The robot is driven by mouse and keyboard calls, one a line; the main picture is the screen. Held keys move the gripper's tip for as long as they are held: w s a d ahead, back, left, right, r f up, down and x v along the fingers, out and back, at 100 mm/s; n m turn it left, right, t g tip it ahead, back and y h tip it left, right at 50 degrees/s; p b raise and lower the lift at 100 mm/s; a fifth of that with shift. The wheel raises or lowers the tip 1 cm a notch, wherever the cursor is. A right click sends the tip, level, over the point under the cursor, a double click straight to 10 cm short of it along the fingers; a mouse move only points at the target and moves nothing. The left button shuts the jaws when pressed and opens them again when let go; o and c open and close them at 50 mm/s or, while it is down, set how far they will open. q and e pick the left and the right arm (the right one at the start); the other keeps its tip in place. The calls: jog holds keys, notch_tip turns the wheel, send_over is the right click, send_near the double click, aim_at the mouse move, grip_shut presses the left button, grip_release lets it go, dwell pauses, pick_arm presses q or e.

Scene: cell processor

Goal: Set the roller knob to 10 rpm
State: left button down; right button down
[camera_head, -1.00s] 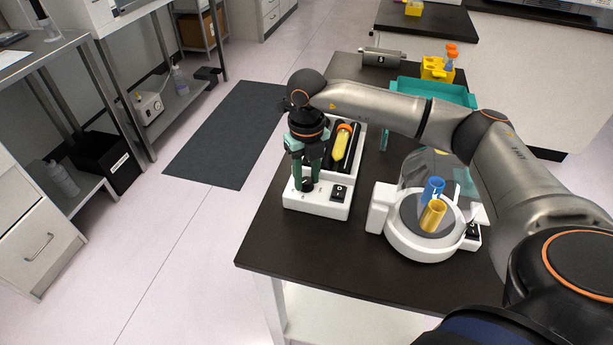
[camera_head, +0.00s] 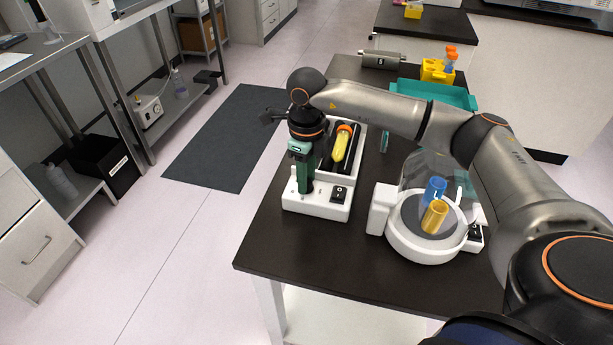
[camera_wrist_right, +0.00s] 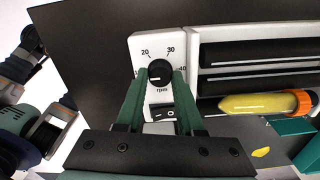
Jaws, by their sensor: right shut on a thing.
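The white roller device (camera_head: 318,208) stands at the left edge of the dark table, with a yellow orange-capped tube (camera_head: 342,146) on its black rollers. My right gripper (camera_head: 305,188) points down at its front panel. In the right wrist view, the green fingers are shut on the black roller knob (camera_wrist_right: 159,73), one on each side. The dial marks 20, 30 and 40 show around the knob, with rpm below it. The lower marks are partly hidden by a finger, and the exact setting cannot be read.
A black rocker switch (camera_head: 338,194) sits right beside the knob on the panel. A white centrifuge (camera_head: 420,247) with blue and yellow tube holders stands to the right. A teal tray (camera_head: 450,95) and a yellow rack (camera_head: 436,70) are behind. The table's front is clear.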

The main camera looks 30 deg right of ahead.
dwell(0.4)
jog(key=c, duration=0.5)
grip_release()
jog(key=shift+m, duration=0.3)
